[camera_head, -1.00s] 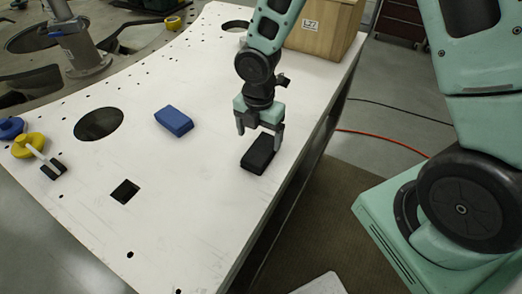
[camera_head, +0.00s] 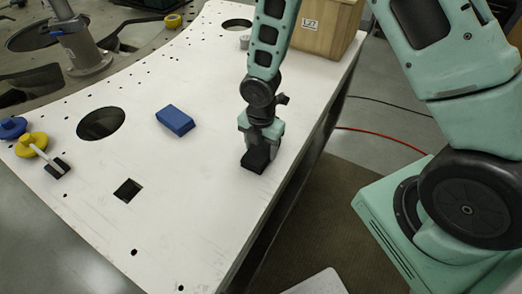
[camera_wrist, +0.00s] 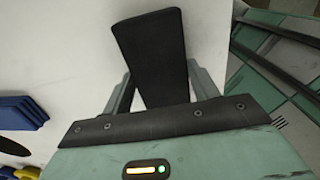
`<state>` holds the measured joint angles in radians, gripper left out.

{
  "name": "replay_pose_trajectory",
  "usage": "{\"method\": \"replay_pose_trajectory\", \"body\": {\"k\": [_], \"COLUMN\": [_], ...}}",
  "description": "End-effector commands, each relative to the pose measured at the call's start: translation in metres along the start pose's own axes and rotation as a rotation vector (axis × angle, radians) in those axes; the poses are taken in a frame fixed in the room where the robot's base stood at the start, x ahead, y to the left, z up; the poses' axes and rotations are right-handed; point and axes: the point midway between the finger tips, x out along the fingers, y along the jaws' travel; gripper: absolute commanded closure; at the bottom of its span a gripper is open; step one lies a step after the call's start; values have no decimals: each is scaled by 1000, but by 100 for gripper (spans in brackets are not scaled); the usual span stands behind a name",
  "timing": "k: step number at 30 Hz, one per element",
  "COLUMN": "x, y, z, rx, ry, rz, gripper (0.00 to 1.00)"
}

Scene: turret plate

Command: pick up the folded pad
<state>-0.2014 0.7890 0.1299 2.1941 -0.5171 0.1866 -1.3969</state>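A black block-like pad (camera_head: 254,160), which I take for the folded pad, lies on the white plate near its right edge. My gripper (camera_head: 259,152) is down over it, pointing at the plate. In the wrist view the pad (camera_wrist: 152,55) runs between the two fingers of my gripper (camera_wrist: 162,88), slightly turned. The left finger shows a narrow pale gap to the pad; the right finger is close beside its edge, and I cannot tell whether it touches. The fingers look open around the pad. The pad's lower end is hidden behind the gripper body.
A blue block (camera_head: 175,120) lies to the left on the white plate (camera_head: 190,200). The plate has a large round hole (camera_head: 101,123) and a square hole (camera_head: 128,190). A yellow-handled tool (camera_head: 32,143) lies at far left. A wooden box (camera_head: 322,28) stands behind.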

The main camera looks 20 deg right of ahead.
Motion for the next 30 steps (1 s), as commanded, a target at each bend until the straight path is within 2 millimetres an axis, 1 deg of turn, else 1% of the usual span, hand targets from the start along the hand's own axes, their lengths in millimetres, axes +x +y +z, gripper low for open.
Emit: {"method": "replay_pose_trajectory", "body": {"k": [1,2,8,11,14,21,24,27,30], "x": [0,0,-1,-8,-20,-67,-83,-94,-99], "y": [0,0,0,1,1,1,0,0,0], "z": [0,0,0,1,1,2,1,1,0], "rx": [0,0,0,2,3,4,2,2,1], "ry": [0,0,0,0,-1,-2,-2,-1,-1], "rz": [0,0,0,2,5,5,4,2,1], "gripper": [64,67,68,68,68,68,68,68,68]}}
